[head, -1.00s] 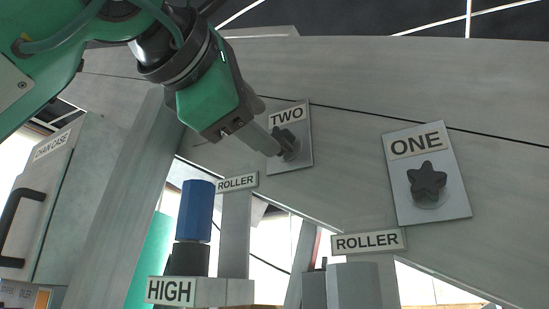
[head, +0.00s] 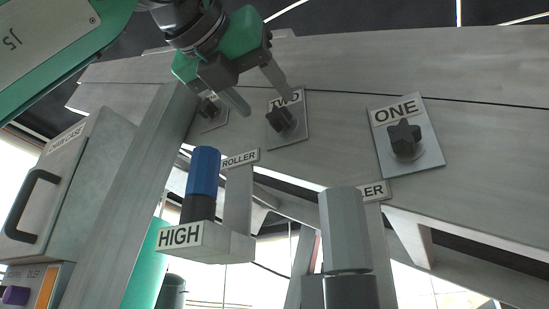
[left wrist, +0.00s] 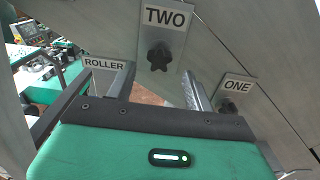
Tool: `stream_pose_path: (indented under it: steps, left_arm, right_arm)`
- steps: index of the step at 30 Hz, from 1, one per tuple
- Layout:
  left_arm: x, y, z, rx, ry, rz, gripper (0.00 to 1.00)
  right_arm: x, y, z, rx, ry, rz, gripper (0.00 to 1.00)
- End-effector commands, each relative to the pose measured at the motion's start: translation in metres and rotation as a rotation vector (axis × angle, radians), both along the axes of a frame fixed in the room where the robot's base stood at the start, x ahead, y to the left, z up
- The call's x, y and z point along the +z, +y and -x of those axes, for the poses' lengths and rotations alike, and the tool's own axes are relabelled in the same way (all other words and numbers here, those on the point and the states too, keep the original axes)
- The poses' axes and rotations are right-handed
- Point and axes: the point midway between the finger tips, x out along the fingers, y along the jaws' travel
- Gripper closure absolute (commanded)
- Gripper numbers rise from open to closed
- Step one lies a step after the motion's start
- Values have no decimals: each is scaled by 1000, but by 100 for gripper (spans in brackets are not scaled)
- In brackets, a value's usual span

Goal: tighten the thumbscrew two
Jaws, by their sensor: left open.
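Thumbscrew two, a black star-shaped knob (head: 280,119), sits on a grey plate labelled TWO (head: 292,132) on the grey machine beam. In the left wrist view the knob (left wrist: 159,56) shows whole, beyond and between the two fingers. My left gripper (head: 260,95) is open and empty, up and left of the knob and apart from it. One finger overlaps the top of the TWO plate in the head view. In the left wrist view its fingers (left wrist: 160,85) stand apart with nothing between them. My right gripper is not in view.
Thumbscrew ONE (head: 404,138) is on its plate to the right. Another dark knob (head: 208,108) is partly hidden behind my left gripper. Below stand a blue-topped post (head: 203,172) by the HIGH sign (head: 181,236) and a grey cylinder (head: 344,230).

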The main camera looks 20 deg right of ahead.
Motion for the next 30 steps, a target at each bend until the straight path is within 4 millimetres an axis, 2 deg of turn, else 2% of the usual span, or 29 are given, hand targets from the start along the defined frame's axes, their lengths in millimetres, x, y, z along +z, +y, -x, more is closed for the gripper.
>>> stream_pose_path:
  steps: [14, 30]
  left_arm:
    - [1, -1, -1, 1, 7, 4, 47]
    - [2, -21, -17, 2, 6, 4, 47]
  right_arm:
    - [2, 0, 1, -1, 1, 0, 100]
    - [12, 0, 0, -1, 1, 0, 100]
